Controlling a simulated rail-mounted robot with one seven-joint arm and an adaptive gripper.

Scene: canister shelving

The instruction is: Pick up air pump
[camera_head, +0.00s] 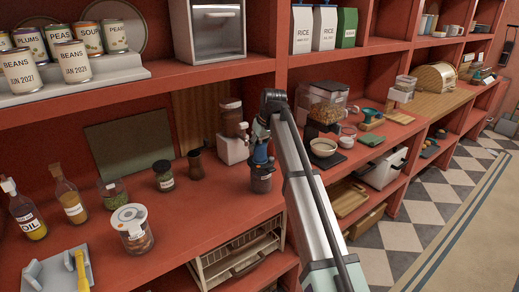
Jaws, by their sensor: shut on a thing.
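My gripper (262,157) is at the middle of the red counter, pointing down at the end of my arm. It is shut on a dark, brownish cylindrical thing (261,182), gripping its top. This thing is upright, near the counter's front edge. It may be the air pump or a canister; it is too small and too covered by the gripper to tell. I cannot tell if its base touches the counter. No other thing in view is clearly an air pump.
A lidded glass canister (132,230), oil bottle (27,214) and spice jar (164,176) stand to the left. The upper shelf (225,69) hangs above. Counter left of the gripper is partly clear.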

